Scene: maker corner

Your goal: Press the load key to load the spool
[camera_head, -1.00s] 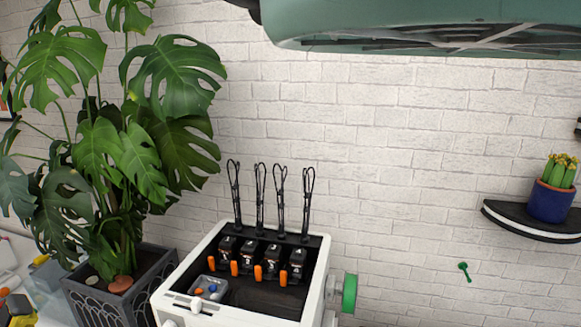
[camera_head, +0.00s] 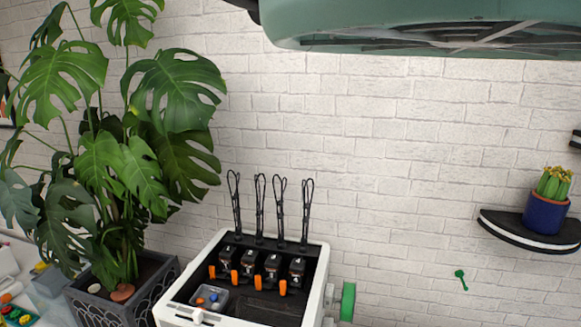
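A white box-shaped machine (camera_head: 322,262) with a dark inside stands at the bottom middle, cut off by the lower edge. Inside it is a row of several black numbered units with orange levers (camera_head: 235,277). Black looped stems (camera_head: 279,210) rise behind them. A small grey tray or panel with an orange and a blue spot (camera_head: 209,298) sits at its front left; I cannot tell whether these are keys. A green-rimmed spool (camera_head: 348,301) is on the machine's right side. My gripper is not in view.
A large potted plant (camera_head: 125,215) stands left of the machine. A black corner shelf (camera_head: 530,230) holds a cactus in a blue pot (camera_head: 546,214) at right. A green hook-like piece (camera_head: 461,280) is on the brick wall. A large green object (camera_head: 430,30) hangs across the top.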

